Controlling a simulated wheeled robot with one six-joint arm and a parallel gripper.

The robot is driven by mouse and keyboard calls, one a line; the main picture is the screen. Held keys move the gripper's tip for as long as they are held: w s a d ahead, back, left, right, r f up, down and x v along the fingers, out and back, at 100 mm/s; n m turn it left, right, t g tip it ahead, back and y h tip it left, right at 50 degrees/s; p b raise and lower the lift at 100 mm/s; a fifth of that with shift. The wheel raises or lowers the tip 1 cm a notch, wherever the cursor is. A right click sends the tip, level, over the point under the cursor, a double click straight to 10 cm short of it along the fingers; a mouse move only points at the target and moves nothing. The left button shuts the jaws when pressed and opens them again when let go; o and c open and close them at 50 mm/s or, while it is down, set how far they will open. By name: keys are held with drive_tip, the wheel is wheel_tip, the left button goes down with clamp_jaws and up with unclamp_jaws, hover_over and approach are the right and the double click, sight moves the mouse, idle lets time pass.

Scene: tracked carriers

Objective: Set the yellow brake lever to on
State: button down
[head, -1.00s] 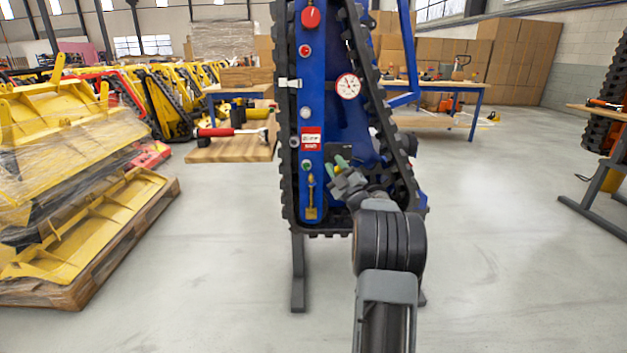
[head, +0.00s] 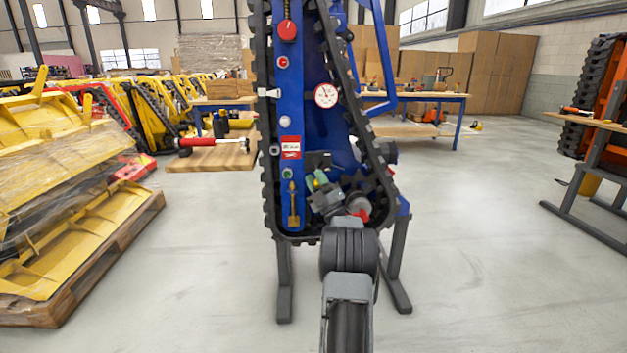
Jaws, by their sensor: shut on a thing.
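Left of my gripper are a green button (head: 287,173) and a brass-coloured fitting (head: 293,207). A black track (head: 270,130) rings the panel. A pallet with yellow parts (head: 100,265) stands left, a workbench (head: 588,125) right. The floor between is clear.

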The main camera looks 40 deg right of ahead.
drive_tip(key=shift+r, duration=0.1)
drive_tip(key=c, duration=0.9)
unclamp_jaws()
drive_tip(key=shift+s+f, duration=0.25)
drive_tip(key=shift+f, duration=0.15)
drive_tip(key=shift+s+f+p, duration=0.25)
drive_tip(key=shift+s+p, duration=0.3)
drive_tip(key=shift+s, duration=1.7)
drive_tip(key=shift+s+f+p, duration=0.3)
drive_tip(key=shift+s+p, duration=0.25)
drive_tip(key=shift+s, duration=1.7)
drive_tip(key=shift+s+f+p, duration=0.25)
drive_tip(key=shift+s+p, duration=0.3)
drive_tip(key=shift+s, duration=1.7)
